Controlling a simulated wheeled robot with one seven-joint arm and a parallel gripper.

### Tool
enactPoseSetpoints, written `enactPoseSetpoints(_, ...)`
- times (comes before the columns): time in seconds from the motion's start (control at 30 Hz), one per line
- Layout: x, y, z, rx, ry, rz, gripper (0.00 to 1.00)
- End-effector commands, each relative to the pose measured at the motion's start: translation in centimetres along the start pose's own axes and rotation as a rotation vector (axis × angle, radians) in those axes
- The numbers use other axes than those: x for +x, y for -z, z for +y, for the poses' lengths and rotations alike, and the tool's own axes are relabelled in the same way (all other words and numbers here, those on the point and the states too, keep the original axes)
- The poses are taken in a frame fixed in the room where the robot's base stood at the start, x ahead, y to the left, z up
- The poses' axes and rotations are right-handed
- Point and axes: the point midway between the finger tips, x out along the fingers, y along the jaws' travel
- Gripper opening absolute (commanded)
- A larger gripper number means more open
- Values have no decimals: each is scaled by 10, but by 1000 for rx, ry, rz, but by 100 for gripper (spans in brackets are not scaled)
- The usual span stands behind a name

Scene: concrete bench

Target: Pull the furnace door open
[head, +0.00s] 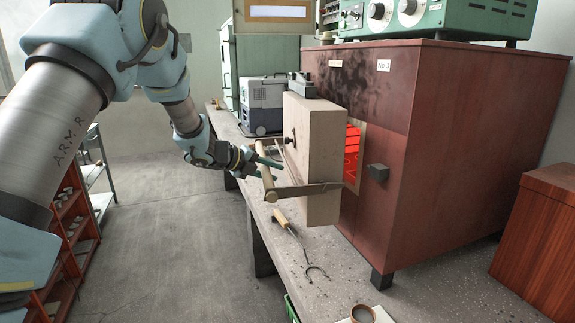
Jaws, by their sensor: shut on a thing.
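The furnace (480,140) is a large dark red box on the bench, with soot marks on its upper front. Its door (311,160), a thick pale block, stands away from the front, and a gap at its right shows the glowing orange chamber (352,150). A wooden bar handle (266,173) on metal brackets stands off the door's outer face. My gripper (266,168) reaches in from the left and is shut on the handle. The exact finger contact is small and partly hidden.
A grey boxy device (262,104) stands behind the door on the bench. A wooden-handled tool (292,235) lies on the bench (330,262) below the door, and a small cup (362,314) is at the front edge. Open floor (175,220) lies left of the bench.

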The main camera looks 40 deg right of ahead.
Motion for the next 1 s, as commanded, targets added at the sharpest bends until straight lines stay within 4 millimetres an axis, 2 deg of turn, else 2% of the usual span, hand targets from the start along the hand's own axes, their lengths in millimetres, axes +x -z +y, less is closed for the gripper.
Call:
enactPoseSetpoints(0.03, -14, -17, 4, 14, 6, 16, 0)
enactPoseSetpoints(0.13, -25, -34, 20, 20, 9, 29, 0)
enactPoseSetpoints(0.3, -37, -56, 33, 20, 9, 32, 0)
enactPoseSetpoints(0.67, -41, -62, 36, 17, 7, 31, 0)
enactPoseSetpoints(0.7, -41, -62, 36, 17, 7, 31, 37)
enactPoseSetpoints(0.93, -40, -61, 35, 18, 9, 33, 63)
enactPoseSetpoints(1.0, -40, -61, 34, 19, 9, 33, 63)
